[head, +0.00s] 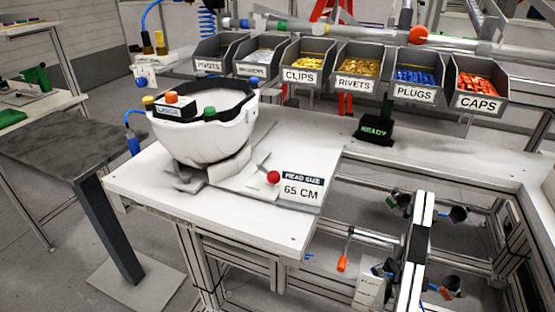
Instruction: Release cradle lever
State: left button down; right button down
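A white helmet shell (205,140) sits open side up, dark-rimmed, in a grey cradle (215,172) on the white table. A thin lever with a red ball knob (273,177) slants down to the right from the cradle's base plate, beside the size card. The lever's pivot end is too small to make out. Neither of my grippers shows in the head view, and nothing touches the knob.
A "HEAD SIZE 65 CM" card (303,188) stands right of the knob. Labelled bins, including clips (303,76) and caps (478,101), line the back. A "READY" sign (375,129) stands before them. The white tabletop (150,182) is clear at its front left.

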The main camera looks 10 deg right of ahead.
aim_at(273, 177)
jog(key=k, duration=1.35)
jog(key=z, duration=0.5)
jog(key=i, duration=1)
jog(key=z, duration=0.35)
